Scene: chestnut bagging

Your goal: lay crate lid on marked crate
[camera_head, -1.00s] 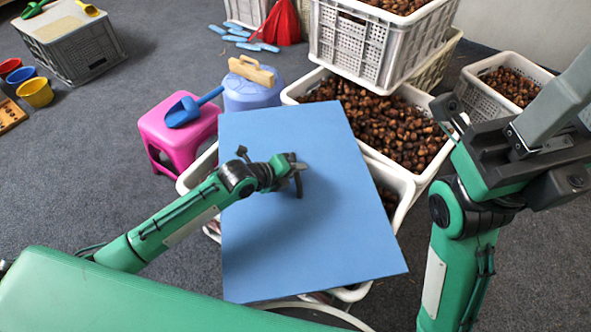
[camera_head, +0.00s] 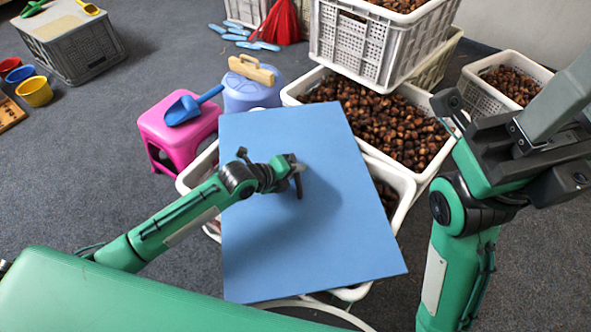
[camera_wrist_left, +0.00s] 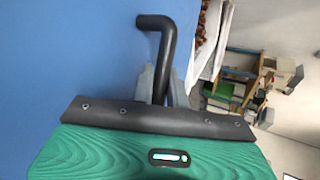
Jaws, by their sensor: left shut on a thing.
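The crate lid (camera_head: 330,245) is a flat blue board with a dark bent handle. It covers most of a white crate (camera_head: 403,205) whose rim shows at the left, right and front; chestnuts show inside at the right. I cannot tell whether the lid rests on the rim, and no mark on the crate shows. My left gripper (camera_head: 296,176) is shut on the handle at the lid's middle. In the left wrist view the handle (camera_wrist_left: 168,45) stands between its fingers, with the blue lid (camera_wrist_left: 70,60) behind. My right gripper (camera_head: 500,115) is in the air right of the lid; its fingertips are unclear.
Behind the lid stands a white crate of chestnuts (camera_head: 440,158) with another crate (camera_head: 360,50) above it. A pink stool (camera_head: 165,142) with a blue scoop (camera_head: 190,107) and a blue container (camera_head: 250,97) stand close at the left.

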